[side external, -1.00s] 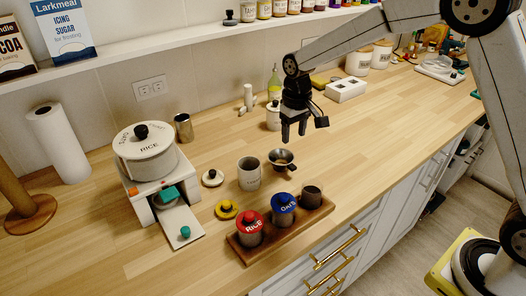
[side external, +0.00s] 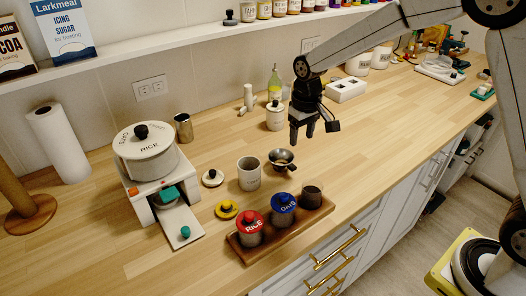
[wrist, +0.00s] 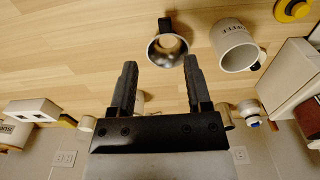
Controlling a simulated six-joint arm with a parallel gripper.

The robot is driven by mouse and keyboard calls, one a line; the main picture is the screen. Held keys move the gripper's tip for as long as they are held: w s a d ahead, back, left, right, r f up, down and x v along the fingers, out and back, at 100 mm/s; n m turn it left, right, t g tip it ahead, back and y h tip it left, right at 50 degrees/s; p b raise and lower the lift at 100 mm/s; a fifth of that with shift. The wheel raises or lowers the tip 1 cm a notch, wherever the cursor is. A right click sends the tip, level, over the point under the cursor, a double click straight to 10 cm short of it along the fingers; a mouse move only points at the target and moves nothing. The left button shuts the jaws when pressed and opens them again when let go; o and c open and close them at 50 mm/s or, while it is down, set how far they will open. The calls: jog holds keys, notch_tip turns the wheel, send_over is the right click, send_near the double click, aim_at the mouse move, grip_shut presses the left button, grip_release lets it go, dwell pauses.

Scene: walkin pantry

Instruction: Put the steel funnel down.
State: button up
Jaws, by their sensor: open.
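The steel funnel (side external: 281,160) rests on the wooden counter, just right of a white mug (side external: 249,173). In the wrist view the funnel (wrist: 167,50) lies beyond the fingertips, with its dark handle pointing away from my gripper. My gripper (side external: 303,140) is open and empty, above the counter and to the right of the funnel, apart from it. In the wrist view both fingers of my gripper (wrist: 159,68) are spread with bare counter between them.
A wooden tray (side external: 285,233) with red-lidded, blue-lidded and open dark jars stands at the front edge. A lidded canister (side external: 275,117) is behind the funnel. A rice dispenser (side external: 148,160) stands left. The counter right of my gripper is largely clear.

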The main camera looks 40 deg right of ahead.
jog(key=s+d+f+t, duration=0.1)
jog(key=s, duration=0.8)
jog(key=s+d+f+t, duration=0.1)
jog(key=s+d, duration=0.1)
jog(key=s, duration=0.7)
jog(key=shift+s+f, duration=0.25)
